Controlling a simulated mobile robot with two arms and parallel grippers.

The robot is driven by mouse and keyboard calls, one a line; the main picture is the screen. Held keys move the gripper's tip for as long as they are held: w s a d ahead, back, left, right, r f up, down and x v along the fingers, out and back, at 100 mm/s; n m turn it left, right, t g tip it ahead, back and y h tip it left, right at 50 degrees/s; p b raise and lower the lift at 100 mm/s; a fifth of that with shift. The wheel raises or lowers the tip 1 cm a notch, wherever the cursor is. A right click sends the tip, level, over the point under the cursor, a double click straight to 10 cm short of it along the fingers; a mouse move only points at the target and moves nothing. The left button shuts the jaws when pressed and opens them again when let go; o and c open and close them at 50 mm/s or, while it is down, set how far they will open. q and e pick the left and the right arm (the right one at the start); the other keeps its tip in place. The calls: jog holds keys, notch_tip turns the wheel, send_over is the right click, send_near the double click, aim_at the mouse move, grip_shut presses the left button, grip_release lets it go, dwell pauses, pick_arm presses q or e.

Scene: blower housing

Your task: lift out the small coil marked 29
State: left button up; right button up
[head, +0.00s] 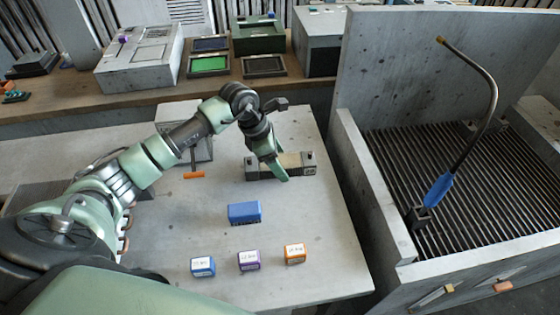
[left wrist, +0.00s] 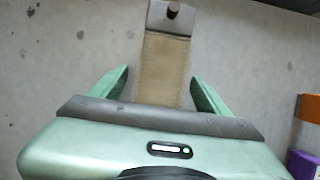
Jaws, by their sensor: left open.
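A tan, ribbed block (head: 290,160), which looks like a coil, sits between the grey end blocks of a low holder (head: 308,164) on the table. I cannot read any number on it. In the left wrist view the tan block (left wrist: 163,65) runs up to a grey end piece with a dark round knob (left wrist: 174,9). My left gripper (head: 277,173) is open over the holder. In the left wrist view its fingers (left wrist: 159,76) stand on either side of the tan block, with gaps visible. The block's near end is hidden behind the gripper body. My right gripper is out of view.
A blue block (head: 244,213) lies nearer on the table. Small labelled blue (head: 203,266), purple (head: 249,260) and orange (head: 295,254) boxes stand in front. An orange-handled item (head: 194,175) is left of the holder. A walled, slatted bay (head: 345,150) borders the table's right side.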

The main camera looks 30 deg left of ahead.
aim_at(280, 160)
pick_arm(q)
jog(key=shift+w+d+f, duration=0.1)
jog(key=shift+f, duration=0.15)
grip_shut()
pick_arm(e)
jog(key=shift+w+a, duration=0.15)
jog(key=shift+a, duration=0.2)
pick_arm(q)
jog(key=shift+r, duration=0.1)
jog(key=shift+r, duration=0.1)
